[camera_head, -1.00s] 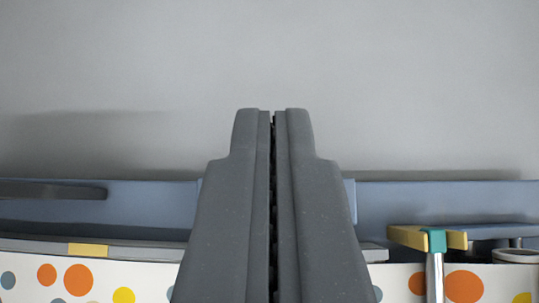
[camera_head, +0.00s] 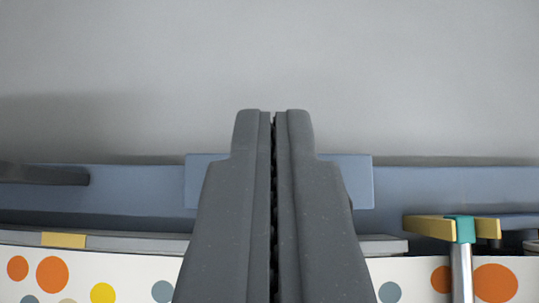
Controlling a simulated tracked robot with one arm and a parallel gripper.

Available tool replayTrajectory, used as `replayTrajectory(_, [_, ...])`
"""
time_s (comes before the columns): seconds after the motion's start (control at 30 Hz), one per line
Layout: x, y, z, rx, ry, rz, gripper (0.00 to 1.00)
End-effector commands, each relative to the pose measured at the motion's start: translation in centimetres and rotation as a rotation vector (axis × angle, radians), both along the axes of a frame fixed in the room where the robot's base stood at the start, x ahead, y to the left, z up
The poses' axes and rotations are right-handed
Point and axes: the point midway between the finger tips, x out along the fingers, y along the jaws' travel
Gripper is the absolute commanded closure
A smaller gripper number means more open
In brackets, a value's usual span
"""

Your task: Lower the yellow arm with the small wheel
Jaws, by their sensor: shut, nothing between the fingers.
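My gripper (camera_head: 273,116) fills the middle of the view, fingers pointing up in the picture, shut and empty. A yellow arm (camera_head: 427,228) lies to the right of the gripper and apart from it. It has a teal block (camera_head: 465,229) at its middle and a silver rod (camera_head: 461,272) running down out of the frame. I cannot make out a small wheel on it. What lies directly behind the gripper is hidden.
A blue beam (camera_head: 130,190) runs across the view, with a raised blue plate (camera_head: 345,180) behind my gripper. A dark bar (camera_head: 40,175) is at the left. A grey ledge with a yellow patch (camera_head: 64,240) tops a dotted white panel (camera_head: 130,275). Above is plain grey.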

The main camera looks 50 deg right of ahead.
Motion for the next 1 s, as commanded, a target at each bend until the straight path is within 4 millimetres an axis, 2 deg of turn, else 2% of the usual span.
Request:
replayTrajectory(0.43, [-0.4,0.3,-0.4,0.001,0.002,-0.002,1.00])
replayTrajectory(0.47, [-0.4,-0.3,-0.4,0.002,0.001,-0.003,1.00])
replayTrajectory(1.0, [-0.5,1.0,-0.6,-0.037,-0.031,0.004,1.00])
